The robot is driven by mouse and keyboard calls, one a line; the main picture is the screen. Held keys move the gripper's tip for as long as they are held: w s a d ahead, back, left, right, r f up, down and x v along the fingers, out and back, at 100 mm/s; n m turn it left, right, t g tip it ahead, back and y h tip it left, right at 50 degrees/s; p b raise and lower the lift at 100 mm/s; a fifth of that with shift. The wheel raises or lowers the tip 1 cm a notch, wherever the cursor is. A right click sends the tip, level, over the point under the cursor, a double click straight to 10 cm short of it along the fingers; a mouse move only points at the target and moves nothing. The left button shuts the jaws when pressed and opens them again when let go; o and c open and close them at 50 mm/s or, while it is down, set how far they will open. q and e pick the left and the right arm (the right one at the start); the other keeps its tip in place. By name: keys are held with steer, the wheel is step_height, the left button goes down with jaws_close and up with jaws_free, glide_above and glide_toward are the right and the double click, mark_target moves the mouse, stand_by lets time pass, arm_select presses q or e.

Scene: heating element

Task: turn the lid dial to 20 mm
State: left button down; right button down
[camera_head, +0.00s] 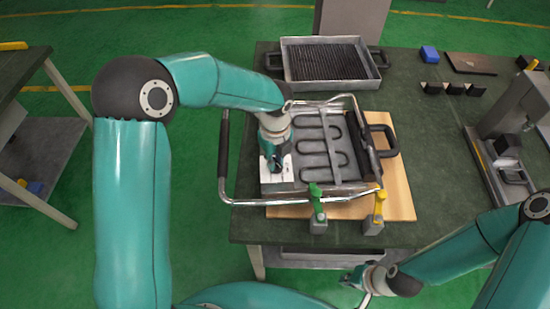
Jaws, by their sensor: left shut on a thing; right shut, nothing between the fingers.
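A metal appliance with a dark looped heating element (322,145) lies on a wooden board (398,188) on the green table. A chrome bar (250,202) runs around its front and left, with a black handle (223,150) on the left. My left gripper (276,164) points down at the pale panel (277,181) on the appliance's left side. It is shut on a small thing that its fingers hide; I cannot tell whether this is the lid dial. No dial marks are readable. My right gripper (365,286) is shut and empty, low in front of the table.
A ribbed grill tray (325,62) stands behind the appliance. Green (317,203) and yellow (379,206) clamps or levers stand at its front edge. A blue block (429,54), dark small parts and a grey fixture (505,120) are at the right. Green table is bare between them.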

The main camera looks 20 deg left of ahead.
arm_select(q)
steer(key=shift+w+r, duration=0.1)
steer(key=shift+w, duration=0.05)
steer(key=c, duration=1.2)
jaws_free()
steer(key=shift+o, duration=0.2)
step_height(320, 180, up, 12)
